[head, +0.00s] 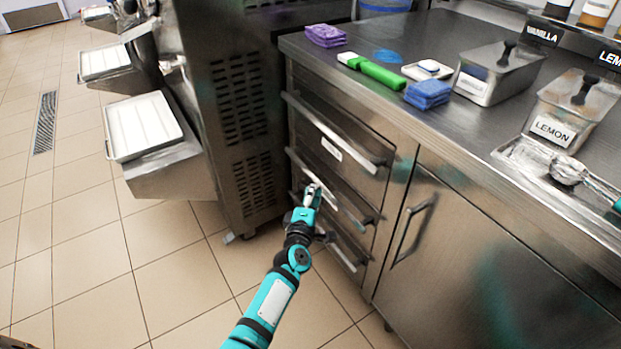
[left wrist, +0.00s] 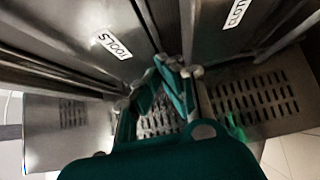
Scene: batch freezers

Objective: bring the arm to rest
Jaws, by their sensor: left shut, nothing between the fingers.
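My left gripper (head: 312,190) is shut and empty. In the head view it is in front of the middle drawer of the steel counter, close to that drawer's handle; I cannot tell whether it touches. In the left wrist view the gripper's fingers (left wrist: 172,75) are close together near the drawer fronts. One drawer front there carries a label reading TOOLS (left wrist: 112,45). Another label (left wrist: 237,12) is partly cut off and starts with CLOT. My teal left arm comes up from the bottom of the head view. My right gripper is not in view.
The steel counter (head: 440,130) holds a purple cloth stack (head: 325,36), a green brush (head: 375,72), blue cloths (head: 428,92) and lidded tubs (head: 500,72). A vented steel machine (head: 235,100) stands left of the drawers. White trays (head: 145,125) jut out farther left. The tiled floor (head: 90,270) at left is clear.

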